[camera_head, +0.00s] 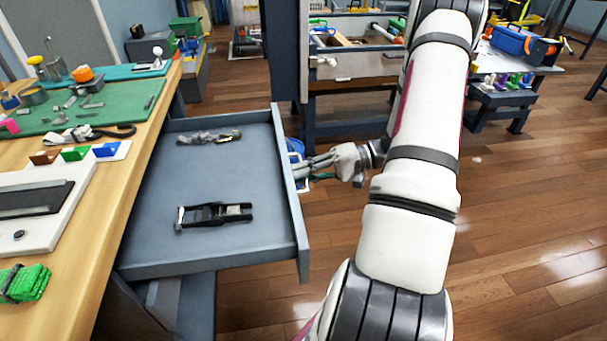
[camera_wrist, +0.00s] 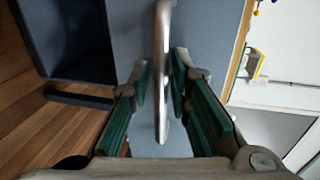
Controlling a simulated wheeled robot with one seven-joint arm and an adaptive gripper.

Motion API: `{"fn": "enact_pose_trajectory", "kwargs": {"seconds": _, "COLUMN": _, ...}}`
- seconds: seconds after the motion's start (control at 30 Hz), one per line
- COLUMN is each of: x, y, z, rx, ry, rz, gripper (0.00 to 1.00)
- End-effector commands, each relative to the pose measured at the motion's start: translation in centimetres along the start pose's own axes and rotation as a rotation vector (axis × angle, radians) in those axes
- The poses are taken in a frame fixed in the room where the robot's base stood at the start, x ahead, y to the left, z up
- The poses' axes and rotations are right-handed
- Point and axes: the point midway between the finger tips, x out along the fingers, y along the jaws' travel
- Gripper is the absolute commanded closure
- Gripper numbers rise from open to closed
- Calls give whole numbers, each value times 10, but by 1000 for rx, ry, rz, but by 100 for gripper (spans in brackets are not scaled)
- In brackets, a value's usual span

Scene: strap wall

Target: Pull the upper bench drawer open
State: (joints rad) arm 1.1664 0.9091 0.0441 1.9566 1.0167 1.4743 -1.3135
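The upper bench drawer (camera_head: 160,245) is blue-grey and stands pulled out from the wooden bench, its inside visible in the head view. A black clamp-like tool (camera_head: 213,214) and a grey tool (camera_head: 209,137) lie in it. My gripper (camera_head: 305,172) is at the outer side of the drawer front, its tips partly hidden by the front. In the wrist view, the metal bar handle (camera_wrist: 162,65) stands between my green-padded fingers (camera_wrist: 160,85). The fingers are on both sides of it, with a small gap visible on the left side.
The wooden bench top (camera_head: 150,110) holds a green mat (camera_head: 120,105), small tools and a white board with coloured blocks. A shelf unit (camera_head: 350,75) stands behind the drawer. A blue object (camera_head: 295,147) shows just beyond the drawer front. Wooden floor (camera_head: 520,220) is clear at right.

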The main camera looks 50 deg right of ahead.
Motion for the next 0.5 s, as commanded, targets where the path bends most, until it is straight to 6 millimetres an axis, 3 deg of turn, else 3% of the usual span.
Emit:
{"fn": "enact_pose_trajectory", "kwargs": {"seconds": 0.27, "x": -5, "y": 0, "z": 0, "rx": -1, "ry": 0, "rz": -1, "gripper": 82}}
{"fn": "enact_pose_trajectory", "kwargs": {"seconds": 0.5, "x": -44, "y": 0, "z": -1, "rx": -2, "ry": 4, "rz": 1, "gripper": 82}}
